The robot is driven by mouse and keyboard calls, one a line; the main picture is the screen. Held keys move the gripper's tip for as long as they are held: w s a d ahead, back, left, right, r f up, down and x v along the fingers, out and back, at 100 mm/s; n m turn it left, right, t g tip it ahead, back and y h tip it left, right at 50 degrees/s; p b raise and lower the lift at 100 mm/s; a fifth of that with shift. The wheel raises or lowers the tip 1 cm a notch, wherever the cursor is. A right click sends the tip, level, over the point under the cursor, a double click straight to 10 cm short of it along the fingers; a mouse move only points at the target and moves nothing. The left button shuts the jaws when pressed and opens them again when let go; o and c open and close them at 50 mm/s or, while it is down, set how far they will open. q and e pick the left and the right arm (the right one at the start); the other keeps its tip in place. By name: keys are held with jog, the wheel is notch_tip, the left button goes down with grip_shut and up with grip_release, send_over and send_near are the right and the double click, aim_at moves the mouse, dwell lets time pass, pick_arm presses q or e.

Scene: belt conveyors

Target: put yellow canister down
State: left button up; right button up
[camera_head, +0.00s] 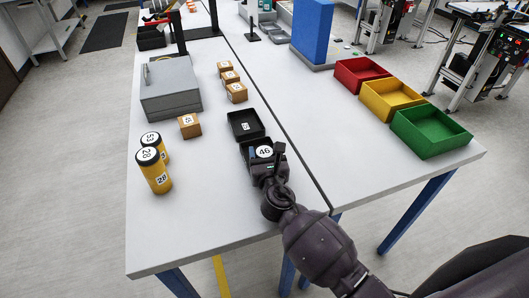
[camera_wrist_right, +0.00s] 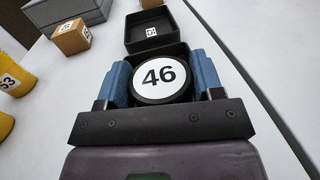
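My right gripper (camera_head: 264,155) points down over the near black bin. Its blue fingers (camera_wrist_right: 163,82) press on both sides of a canister (camera_wrist_right: 160,78) with a round white top marked 46 and a black rim. The canister top also shows in the head view (camera_head: 264,151). Its side is hidden, so I cannot tell its body colour or whether its base touches the bin floor. Two yellow canisters with black bands stand upright at the left, the nearer marked 28 (camera_head: 158,178) and the other 53 (camera_head: 163,147). My left gripper is not in view.
The near black bin (camera_head: 245,146) surrounds the held canister; an empty black bin (camera_head: 244,124) sits behind it. Several cardboard boxes (camera_head: 189,126) and a grey case (camera_head: 170,88) stand left. Red (camera_head: 360,73), yellow (camera_head: 390,100) and green (camera_head: 431,132) bins line the right. The front-left table is clear.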

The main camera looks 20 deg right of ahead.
jog(key=o, duration=0.4)
jog(key=shift+o, duration=0.2)
jog(key=shift+r, duration=0.2)
jog(key=s, duration=0.4)
jog(key=s+a, duration=0.1)
jog(key=s, duration=0.7)
jog(key=shift+a, duration=0.2)
